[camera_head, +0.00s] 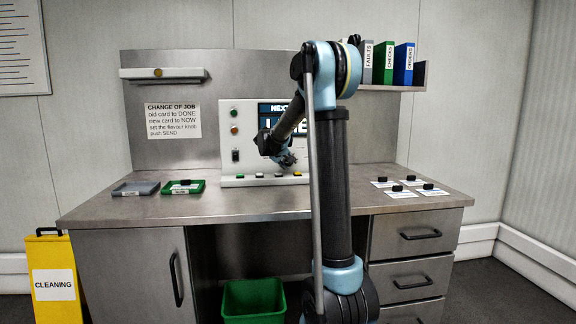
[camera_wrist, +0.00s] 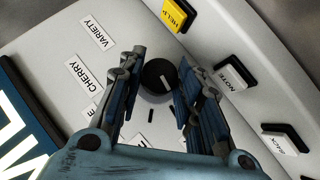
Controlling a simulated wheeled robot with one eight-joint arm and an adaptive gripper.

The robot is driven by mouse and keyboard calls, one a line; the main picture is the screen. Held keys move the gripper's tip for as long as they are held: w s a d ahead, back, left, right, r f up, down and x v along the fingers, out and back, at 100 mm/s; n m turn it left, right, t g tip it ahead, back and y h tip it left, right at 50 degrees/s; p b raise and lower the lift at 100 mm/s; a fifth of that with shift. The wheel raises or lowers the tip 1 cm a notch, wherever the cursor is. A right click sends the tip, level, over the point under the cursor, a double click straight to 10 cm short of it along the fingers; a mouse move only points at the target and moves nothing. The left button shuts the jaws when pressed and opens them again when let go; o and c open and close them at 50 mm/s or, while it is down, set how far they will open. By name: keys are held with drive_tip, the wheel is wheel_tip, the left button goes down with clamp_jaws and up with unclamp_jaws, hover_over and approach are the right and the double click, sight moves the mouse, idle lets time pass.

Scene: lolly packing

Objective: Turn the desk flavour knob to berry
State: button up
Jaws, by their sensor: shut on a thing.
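The flavour knob (camera_wrist: 156,72) is round and black with a pale line on its face. It shows between the fingers of my gripper (camera_wrist: 160,80) in the wrist view, and the gripper is shut on it. Other labels are partly hidden by my fingers, and I cannot read berry on any. I cannot tell which label the line points to. In the head view my gripper (camera_head: 287,160) is at the desk panel (camera_head: 241,143) and hides the knob.
A yellow button (camera_wrist: 177,14), a NOTE button (camera_wrist: 235,73) and another button (camera_wrist: 286,138) line the panel edge. A grey tray (camera_head: 136,189) and a green tray (camera_head: 184,187) are on the desk's left; several cards (camera_head: 403,192) lie on its right.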

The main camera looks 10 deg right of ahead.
drive_tip(key=shift+a, duration=0.1)
idle(0.3)
drive_tip(key=o, duration=1)
drive_tip(key=shift+o, duration=0.2)
drive_tip(key=v, duration=1.1)
drive_tip(key=shift+s+a, duration=0.3)
drive_tip(key=shift+a, duration=0.05)
